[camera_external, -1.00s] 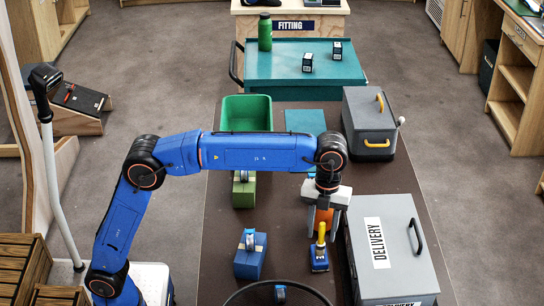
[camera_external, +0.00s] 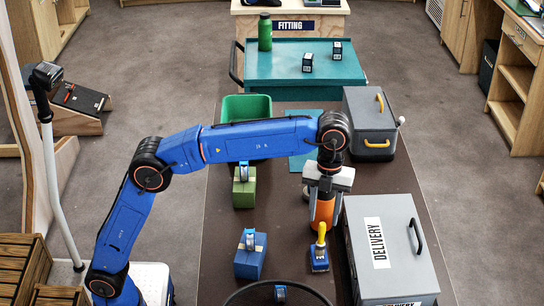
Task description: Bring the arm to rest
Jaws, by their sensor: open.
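My blue arm reaches across the dark table (camera_external: 290,195) from the lower left. My gripper (camera_external: 322,222) hangs down over the table, to the left of the grey DELIVERY box. Its jaws are open, but they are partly hidden by the gripper body. An orange cylindrical thing (camera_external: 324,211) shows below the gripper body. A blue block with a yellow top (camera_external: 320,262) stands just in front of the gripper; I cannot tell whether they touch.
The grey DELIVERY box (camera_external: 415,215) and a grey case with yellow handles (camera_external: 368,110) stand right. A green bin (camera_external: 246,102), a green block (camera_external: 244,192) and a blue block (camera_external: 249,264) stand left. A black-rimmed round container (camera_external: 240,292) is at the front.

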